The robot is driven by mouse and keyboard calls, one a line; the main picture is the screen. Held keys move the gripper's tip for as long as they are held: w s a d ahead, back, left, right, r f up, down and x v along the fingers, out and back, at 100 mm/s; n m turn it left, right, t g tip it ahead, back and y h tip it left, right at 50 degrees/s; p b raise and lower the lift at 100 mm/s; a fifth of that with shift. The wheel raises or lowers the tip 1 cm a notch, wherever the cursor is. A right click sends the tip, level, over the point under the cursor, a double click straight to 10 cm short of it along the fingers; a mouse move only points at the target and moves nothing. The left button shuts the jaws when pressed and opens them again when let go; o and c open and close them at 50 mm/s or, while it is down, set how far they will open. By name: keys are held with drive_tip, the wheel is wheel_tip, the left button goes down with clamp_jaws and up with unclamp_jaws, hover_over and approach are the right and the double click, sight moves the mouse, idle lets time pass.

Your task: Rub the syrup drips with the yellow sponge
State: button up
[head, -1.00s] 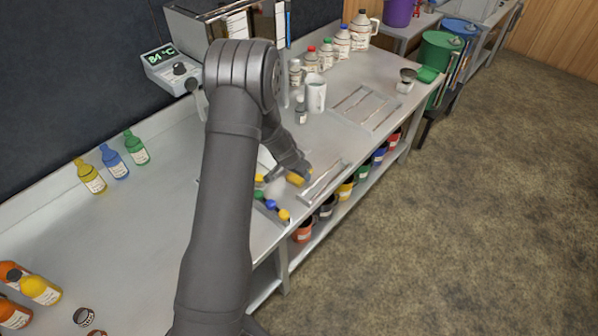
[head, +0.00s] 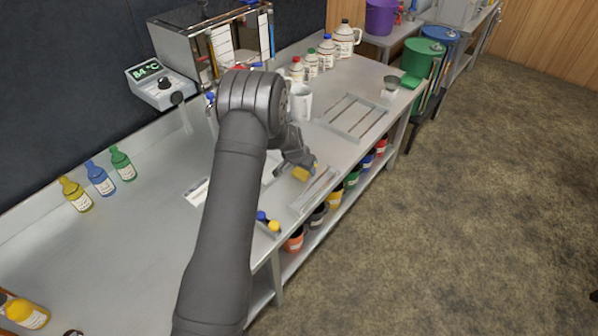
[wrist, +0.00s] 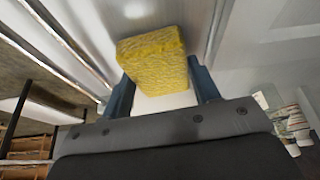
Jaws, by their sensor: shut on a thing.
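My gripper (head: 297,163) is low over the steel counter, with its fingers on either side of the yellow sponge (head: 304,172). In the wrist view my gripper (wrist: 163,84) is shut on the sponge (wrist: 152,55), a porous yellow block between the two dark fingers. The sponge is close to the counter surface; I cannot tell if it touches. I cannot make out syrup drips in either view; my arm hides part of the counter.
A slatted rack (head: 316,189) lies just in front of the sponge. Small blue- and yellow-capped items (head: 268,223) lie near the front edge. Bottles (head: 122,164) line the back left.

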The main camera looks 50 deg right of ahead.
drive_tip(key=shift+r, duration=4.05)
drive_tip(key=shift+a, duration=0.1)
drive_tip(key=w+a+r+n+t+y, duration=0.15)
drive_tip(key=w+a+n, duration=0.25)
drive_tip(key=w+a, duration=0.9)
drive_tip(key=w+a+r+n+t, duration=0.15)
drive_tip(key=w+a+n, duration=0.25)
drive_tip(key=w+a, duration=0.85)
drive_tip(key=s+a+r+n+t+y, duration=0.1)
drive_tip(key=a+n, duration=0.7)
drive_tip(key=a, duration=2.9)
drive_tip(key=shift+s+a+r+n+y, duration=0.15)
drive_tip(key=shift+s+r+n+y, duration=0.35)
drive_tip(key=shift+y, duration=0.45)
